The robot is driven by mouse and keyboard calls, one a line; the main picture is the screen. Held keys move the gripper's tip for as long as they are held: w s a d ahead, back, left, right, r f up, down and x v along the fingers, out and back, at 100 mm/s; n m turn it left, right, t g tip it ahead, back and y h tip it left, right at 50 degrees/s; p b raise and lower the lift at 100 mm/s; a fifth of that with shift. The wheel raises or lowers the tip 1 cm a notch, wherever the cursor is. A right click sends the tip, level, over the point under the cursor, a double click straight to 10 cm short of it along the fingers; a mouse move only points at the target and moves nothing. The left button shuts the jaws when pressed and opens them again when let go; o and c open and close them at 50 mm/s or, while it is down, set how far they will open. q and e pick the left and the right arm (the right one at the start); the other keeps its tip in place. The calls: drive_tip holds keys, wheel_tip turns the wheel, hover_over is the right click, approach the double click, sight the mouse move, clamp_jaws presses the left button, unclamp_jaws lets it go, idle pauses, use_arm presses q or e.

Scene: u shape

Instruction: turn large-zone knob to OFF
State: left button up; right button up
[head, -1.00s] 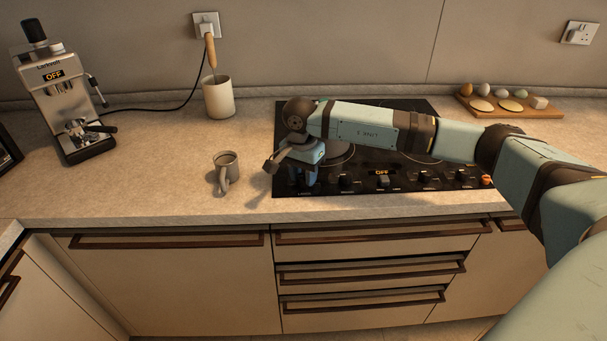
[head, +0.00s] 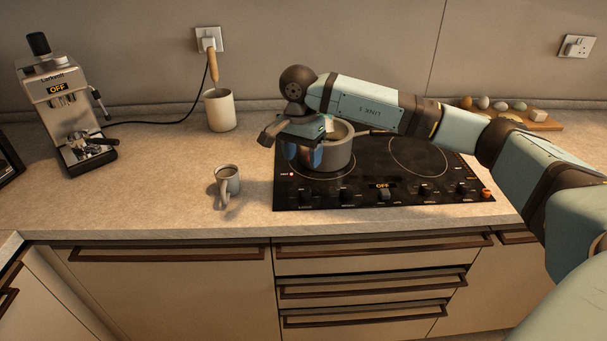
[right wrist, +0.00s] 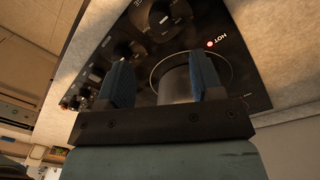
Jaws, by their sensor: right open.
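The black hob (head: 380,168) is set in the worktop, with a row of dark knobs along its front edge. The leftmost knob (head: 306,195) shows large at the top of the right wrist view (right wrist: 160,16). A middle knob (head: 385,194) sits under a small display reading OFF. I cannot read which knob is the large-zone one. My right gripper (head: 312,155) is open and empty, above the hob's left part in front of a pot, clear of the knobs. In the right wrist view its two blue fingers (right wrist: 163,82) stand apart. My left gripper is not in view.
A grey pot (head: 338,152) stands on the hob's left side, near a lit red HOT mark (right wrist: 216,43). A mug (head: 229,181) stands left of the hob. A coffee machine (head: 62,110), utensil pot (head: 220,112) and egg board (head: 540,124) stand further off.

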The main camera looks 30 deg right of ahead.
wheel_tip(320, 180, up, 4)
drive_tip(key=shift+w+r, duration=0.1)
idle(0.4)
